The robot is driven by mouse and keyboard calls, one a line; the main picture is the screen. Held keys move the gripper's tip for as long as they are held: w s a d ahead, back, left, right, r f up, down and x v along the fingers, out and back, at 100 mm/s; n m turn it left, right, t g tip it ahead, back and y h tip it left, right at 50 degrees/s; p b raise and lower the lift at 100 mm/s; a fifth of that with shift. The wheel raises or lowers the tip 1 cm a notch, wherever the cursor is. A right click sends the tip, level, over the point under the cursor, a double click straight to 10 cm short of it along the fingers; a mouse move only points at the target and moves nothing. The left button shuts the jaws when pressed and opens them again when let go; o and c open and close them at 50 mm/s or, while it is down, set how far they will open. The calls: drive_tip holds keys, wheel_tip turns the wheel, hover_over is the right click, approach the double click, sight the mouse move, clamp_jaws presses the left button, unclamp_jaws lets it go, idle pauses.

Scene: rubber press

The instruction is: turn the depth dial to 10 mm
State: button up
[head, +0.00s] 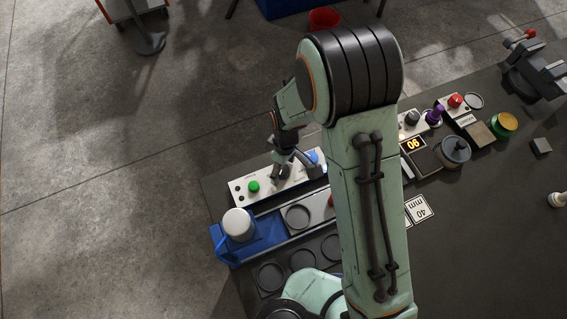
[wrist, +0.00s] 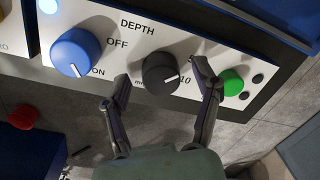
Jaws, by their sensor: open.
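The depth dial (wrist: 158,80) is a round black knob under the word DEPTH on a white panel in the wrist view. Its white pointer line is at its lower right and points toward the printed 10. My gripper (wrist: 163,77) is open, with one finger on each side of the dial; whether either finger touches it I cannot tell. The left finger partly covers a mark at the dial's lower left. In the head view my gripper (head: 283,172) is over the white panel (head: 240,195) and largely hides the dial.
A blue OFF/ON knob (wrist: 75,53) is left of the dial and a green button (wrist: 231,82) is right of it, close to the right finger. In the head view, a blue fixture with a white cylinder (head: 238,224) stands in front of the panel's left end.

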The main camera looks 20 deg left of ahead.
drive_tip(key=c, duration=1.2)
drive_tip(key=shift+o, duration=0.2)
drive_tip(key=shift+m, duration=0.3)
drive_tip(key=m, duration=0.5)
drive_tip(key=shift+f, duration=0.1)
drive_tip(key=m, duration=0.6)
drive_tip(key=shift+s, duration=0.15)
drive_tip(key=o, duration=1.2)
drive_tip(key=shift+c, duration=0.2)
